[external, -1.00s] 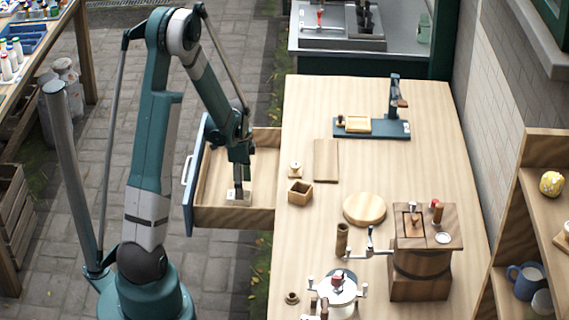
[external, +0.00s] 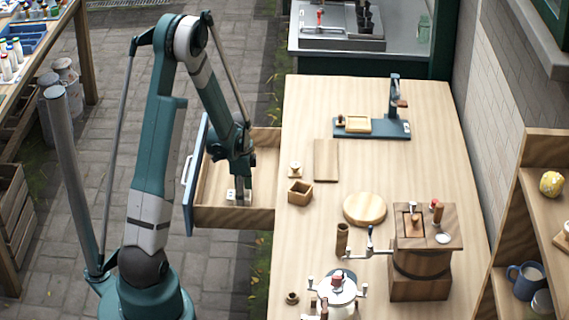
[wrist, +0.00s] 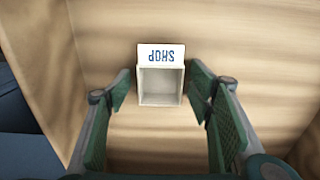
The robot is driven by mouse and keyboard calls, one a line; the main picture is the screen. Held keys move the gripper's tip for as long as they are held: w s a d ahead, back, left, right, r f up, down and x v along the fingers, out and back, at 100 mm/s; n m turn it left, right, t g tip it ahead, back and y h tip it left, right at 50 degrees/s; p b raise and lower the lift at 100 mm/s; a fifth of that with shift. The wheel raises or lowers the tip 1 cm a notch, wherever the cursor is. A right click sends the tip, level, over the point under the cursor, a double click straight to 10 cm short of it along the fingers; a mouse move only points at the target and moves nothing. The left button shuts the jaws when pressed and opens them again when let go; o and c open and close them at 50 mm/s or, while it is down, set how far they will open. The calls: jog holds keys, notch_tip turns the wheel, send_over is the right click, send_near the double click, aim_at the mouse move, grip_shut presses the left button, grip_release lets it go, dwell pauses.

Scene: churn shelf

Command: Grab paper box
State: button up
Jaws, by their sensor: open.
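The paper box (wrist: 161,85) is small and white, with an open top and a flap lettered "SHOP" that appears upside down in the wrist view. It sits on the floor of the pulled-out wooden drawer, and in the external view the box (external: 231,195) is partly hidden by my gripper. My gripper (external: 241,188) points down into the drawer over the box. In the wrist view my gripper (wrist: 162,92) is open, with one green-padded finger on each side of the box and visible gaps between. I cannot tell the fingertips' exact height.
The drawer (external: 235,217) has walls around the box and a blue front (external: 196,175) on the left. The wooden table (external: 330,222) adjoins on the right. A small wooden box (external: 299,193) and a stamp-like knob (external: 295,169) stand near its edge.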

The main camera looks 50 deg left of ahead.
dwell(0.5)
jog(key=c, duration=0.8)
jog(key=shift+r, duration=0.2)
jog(key=shift+r+p, duration=1.2)
jog(key=shift+r, duration=3.65)
